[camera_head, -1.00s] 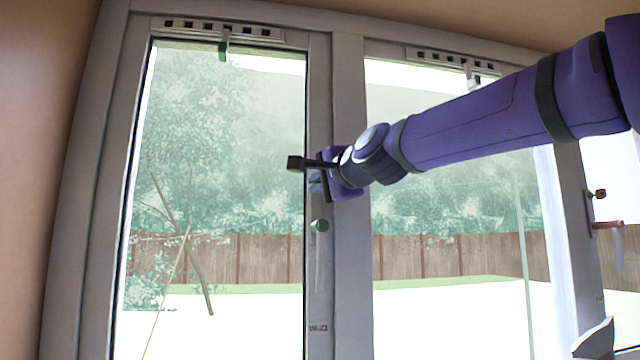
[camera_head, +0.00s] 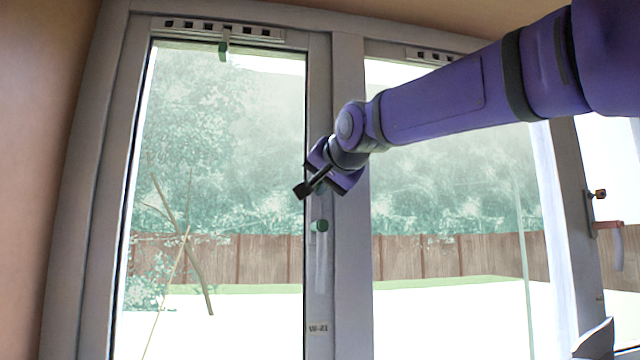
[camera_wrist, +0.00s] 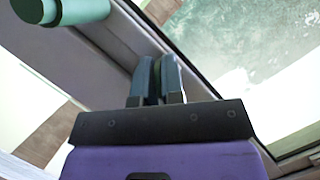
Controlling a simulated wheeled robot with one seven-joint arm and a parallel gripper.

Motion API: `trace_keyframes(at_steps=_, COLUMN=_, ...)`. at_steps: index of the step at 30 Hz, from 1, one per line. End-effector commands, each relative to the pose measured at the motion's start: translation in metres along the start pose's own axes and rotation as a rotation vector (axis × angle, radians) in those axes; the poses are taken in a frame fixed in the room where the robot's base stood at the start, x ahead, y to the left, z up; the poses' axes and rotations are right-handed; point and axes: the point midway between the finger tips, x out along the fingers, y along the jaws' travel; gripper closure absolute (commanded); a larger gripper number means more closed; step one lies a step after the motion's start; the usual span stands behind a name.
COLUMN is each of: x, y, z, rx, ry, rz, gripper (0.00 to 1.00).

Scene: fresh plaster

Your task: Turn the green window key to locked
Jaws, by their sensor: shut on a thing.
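In the wrist view my gripper (camera_wrist: 156,82) has its two blue-grey fingers close together. A thin dark green piece, the window key (camera_wrist: 153,88), shows between them, and they are shut on it. In the head view my gripper (camera_head: 326,172) is tilted against the upright between the two panes, above the window handle. The key and fingertips are hidden there by the gripper body. I cannot read the key's lock position.
A window handle with a green round hub (camera_head: 320,226) and pale lever hangs down just below my gripper; its hub looms at upper left in the wrist view (camera_wrist: 65,10). Vent strips (camera_head: 218,28) run along the top. Another handle (camera_head: 607,226) is at the right.

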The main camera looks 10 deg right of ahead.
Motion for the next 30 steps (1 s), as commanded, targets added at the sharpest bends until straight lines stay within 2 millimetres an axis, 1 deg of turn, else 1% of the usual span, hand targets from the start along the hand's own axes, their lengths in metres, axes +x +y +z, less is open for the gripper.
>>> trace_keyframes(at_steps=9, x=0.0006, y=-0.0009, z=-0.0006, rx=-0.272, ry=0.002, rz=0.110, gripper=1.00)
trace_keyframes(at_steps=15, x=0.0007, y=-0.0006, z=0.0001, rx=-0.414, ry=0.000, rz=0.169, gripper=1.00)
trace_keyframes(at_steps=22, x=0.0012, y=0.0001, z=0.0002, rx=-0.527, ry=-0.001, rz=0.217, gripper=1.00)
trace_keyframes(at_steps=30, x=0.0013, y=0.0005, z=0.0004, rx=-0.587, ry=-0.001, rz=0.243, gripper=1.00)
